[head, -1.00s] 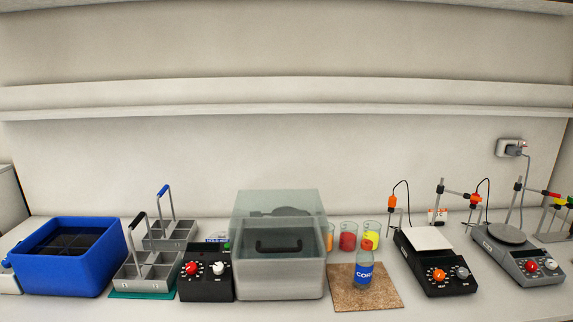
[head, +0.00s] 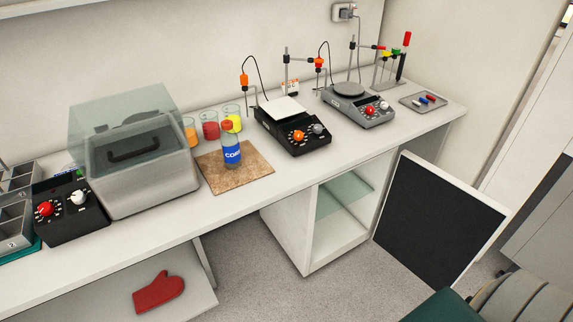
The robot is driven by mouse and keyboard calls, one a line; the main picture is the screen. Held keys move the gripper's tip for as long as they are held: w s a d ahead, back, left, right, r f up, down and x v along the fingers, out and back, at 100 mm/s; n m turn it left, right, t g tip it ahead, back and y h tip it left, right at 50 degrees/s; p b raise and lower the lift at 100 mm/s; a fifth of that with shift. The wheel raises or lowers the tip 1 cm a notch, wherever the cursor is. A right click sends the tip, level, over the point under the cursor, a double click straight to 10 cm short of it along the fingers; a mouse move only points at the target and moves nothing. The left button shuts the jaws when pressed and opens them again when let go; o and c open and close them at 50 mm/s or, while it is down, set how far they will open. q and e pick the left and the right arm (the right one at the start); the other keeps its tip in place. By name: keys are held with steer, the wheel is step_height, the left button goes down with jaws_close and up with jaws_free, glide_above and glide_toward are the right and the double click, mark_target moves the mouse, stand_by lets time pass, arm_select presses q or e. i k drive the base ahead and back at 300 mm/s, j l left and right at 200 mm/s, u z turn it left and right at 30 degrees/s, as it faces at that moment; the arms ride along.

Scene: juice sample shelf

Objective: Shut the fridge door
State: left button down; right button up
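The fridge (head: 290,238) is a white box under the bench, with its front open and a glass shelf inside. The lower interior that shows looks empty. The fridge door (head: 440,222), a black panel with a white edge, stands wide open to the right of the opening. It reaches out over the floor. Neither of my grippers is in view, so nothing of mine is seen touching the door.
The bench top (head: 240,200) runs above the fridge, with a bottle (head: 231,150) on a brown mat and two hotplate-like devices. A red mitt (head: 158,291) lies on a low shelf at the left. Grey floor (head: 250,285) is clear before the fridge.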

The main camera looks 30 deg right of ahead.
mark_target(436, 224)
steer(key=k+l, duration=0.1)
steer(key=l, duration=0.3)
steer(key=k+l, duration=0.15)
steer(key=l, duration=0.3)
steer(key=k+l, duration=0.1)
steer(key=l, duration=0.3)
steer(key=k+l, duration=0.1)
steer(key=l, duration=0.3)
